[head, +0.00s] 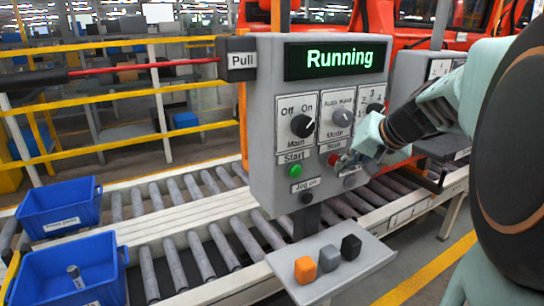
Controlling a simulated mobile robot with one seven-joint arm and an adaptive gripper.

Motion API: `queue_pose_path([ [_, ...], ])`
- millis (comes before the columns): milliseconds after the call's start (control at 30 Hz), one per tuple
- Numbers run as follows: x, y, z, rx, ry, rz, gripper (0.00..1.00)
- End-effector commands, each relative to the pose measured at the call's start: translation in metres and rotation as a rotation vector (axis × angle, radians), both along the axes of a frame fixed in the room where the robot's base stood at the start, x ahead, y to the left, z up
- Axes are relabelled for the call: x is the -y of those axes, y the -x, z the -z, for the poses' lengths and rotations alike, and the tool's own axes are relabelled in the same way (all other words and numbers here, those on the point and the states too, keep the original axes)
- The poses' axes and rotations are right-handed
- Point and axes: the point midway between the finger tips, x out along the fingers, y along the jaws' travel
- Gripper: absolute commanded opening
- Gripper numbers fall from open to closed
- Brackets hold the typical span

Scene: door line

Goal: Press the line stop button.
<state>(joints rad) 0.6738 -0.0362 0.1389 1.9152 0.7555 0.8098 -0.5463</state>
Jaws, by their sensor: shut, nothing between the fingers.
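A grey control box (258,130) stands upright in the middle, its display (336,59) reading "Running" in green. The green start button (295,170) is to the left, unobstructed.
Main (302,126) and mode (342,118) knobs sit above the buttons; a black jog button (306,197) is below. A small shelf (375,256) holds orange, grey and black blocks. Blue bins (60,222) and a roller conveyor (150,240) lie left and behind.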

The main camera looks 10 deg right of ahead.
Motion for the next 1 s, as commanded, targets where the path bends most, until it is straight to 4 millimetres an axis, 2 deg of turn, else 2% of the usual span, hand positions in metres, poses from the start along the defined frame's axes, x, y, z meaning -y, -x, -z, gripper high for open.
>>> queue_pose_path([
  [1000, -0.0029, -0.0077, -0.0006, 0.001, -0.001, 0.001, 0.00],
])
